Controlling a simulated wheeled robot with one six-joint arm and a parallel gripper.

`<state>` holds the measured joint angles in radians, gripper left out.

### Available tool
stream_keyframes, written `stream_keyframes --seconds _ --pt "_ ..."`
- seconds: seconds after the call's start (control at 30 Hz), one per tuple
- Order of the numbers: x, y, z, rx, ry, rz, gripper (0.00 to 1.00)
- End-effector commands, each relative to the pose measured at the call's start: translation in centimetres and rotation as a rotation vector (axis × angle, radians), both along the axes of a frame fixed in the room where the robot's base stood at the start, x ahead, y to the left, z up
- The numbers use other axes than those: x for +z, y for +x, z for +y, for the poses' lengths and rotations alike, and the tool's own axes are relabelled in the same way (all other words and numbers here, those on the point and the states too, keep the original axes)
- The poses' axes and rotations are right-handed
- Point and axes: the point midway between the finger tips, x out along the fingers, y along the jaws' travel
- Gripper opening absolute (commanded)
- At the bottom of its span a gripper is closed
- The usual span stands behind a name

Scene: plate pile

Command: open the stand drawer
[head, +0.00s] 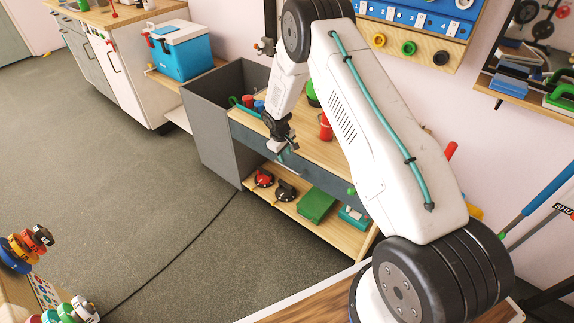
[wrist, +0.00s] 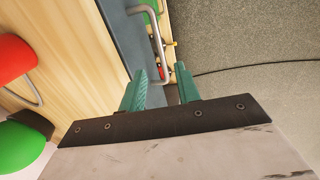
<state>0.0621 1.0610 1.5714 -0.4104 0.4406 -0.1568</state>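The stand (head: 315,150) has a pale wooden top, and the grey drawer front (head: 318,173) runs below its front edge. The drawer looks shut. My gripper (head: 283,150) is at the middle of the drawer front, pointing down. In the wrist view the two green fingers of my gripper (wrist: 161,70) are apart. The drawer's grey bar handle (wrist: 157,38) stands out from the drawer front (wrist: 122,38), and its near end lies between or just beyond the fingertips. I cannot tell if they touch it. In the head view my gripper hides most of the handle.
A red cup (head: 326,128) and other items stand on the stand top. The lower shelf (head: 325,232) holds a red item (head: 264,178), a black item (head: 285,191) and a green box (head: 316,205). The floor (head: 170,190) in front is clear except for a black cable (head: 190,248).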

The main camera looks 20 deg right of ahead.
Motion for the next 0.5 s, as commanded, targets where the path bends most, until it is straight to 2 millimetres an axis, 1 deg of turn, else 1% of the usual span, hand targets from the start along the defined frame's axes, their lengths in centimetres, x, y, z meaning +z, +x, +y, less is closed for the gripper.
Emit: stream_keyframes --seconds 0.33,0.5 --pt "-5.1 0.3 -0.9 0.002 0.002 0.003 0.33" --pt "-6.9 0.5 -1.2 0.003 0.001 0.002 0.33"
